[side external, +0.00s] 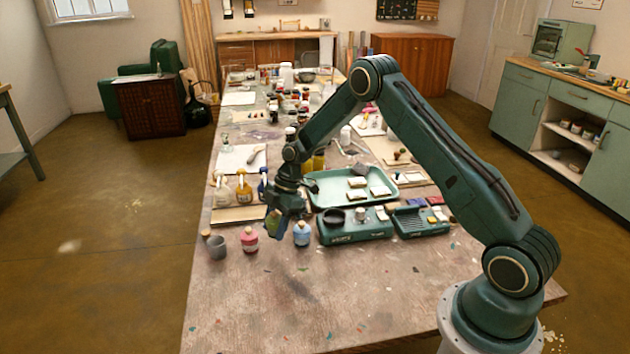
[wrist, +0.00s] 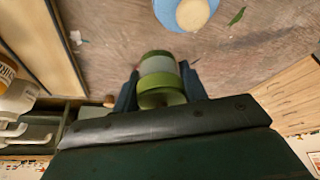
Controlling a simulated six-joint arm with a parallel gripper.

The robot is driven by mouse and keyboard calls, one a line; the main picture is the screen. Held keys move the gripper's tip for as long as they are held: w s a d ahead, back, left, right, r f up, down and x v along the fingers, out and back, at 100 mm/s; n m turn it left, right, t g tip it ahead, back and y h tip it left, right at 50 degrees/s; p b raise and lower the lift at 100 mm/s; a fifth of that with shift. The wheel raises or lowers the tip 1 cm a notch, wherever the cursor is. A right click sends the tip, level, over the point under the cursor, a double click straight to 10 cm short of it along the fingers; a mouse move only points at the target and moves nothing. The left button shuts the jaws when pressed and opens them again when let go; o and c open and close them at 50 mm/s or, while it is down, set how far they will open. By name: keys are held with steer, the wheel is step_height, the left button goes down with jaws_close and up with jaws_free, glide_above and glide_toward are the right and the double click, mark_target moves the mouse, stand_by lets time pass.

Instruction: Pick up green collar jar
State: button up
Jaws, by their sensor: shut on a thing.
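The green collar jar (wrist: 158,68) has a pale grey-green band between green parts. In the wrist view it sits between the two dark fingers of my gripper (wrist: 160,86), which are shut on it. In the side view my gripper (side external: 284,214) points down over the near part of the table, and the jar (side external: 273,223) is partly hidden by the fingers. I cannot tell whether its base touches the table.
A blue jar (side external: 302,234) stands just right of my gripper, and a pink jar (side external: 249,240) and grey cup (side external: 217,248) stand to the left. Spray bottles (side external: 243,187) stand behind. A green tray (side external: 318,190) lies at right. The table's front is clear.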

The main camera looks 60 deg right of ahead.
step_height(320, 180, up, 16)
steer(key=shift+f, duration=0.2)
stand_by(0.7)
steer(key=s+d+f, duration=0.2)
steer(key=s+d, duration=0.1)
steer(key=d, duration=0.1)
steer(key=s+d+f, duration=0.3)
steer(key=d, duration=0.2)
steer(key=s+d+f, duration=0.3)
steer(key=s+d, duration=0.1)
steer(key=shift+s+d+f, duration=0.1)
steer(key=shift+d+f, duration=0.05)
steer(key=shift+f, duration=0.15)
steer(key=shift+f, duration=1.8)
steer(key=shift+f, duration=0.45)
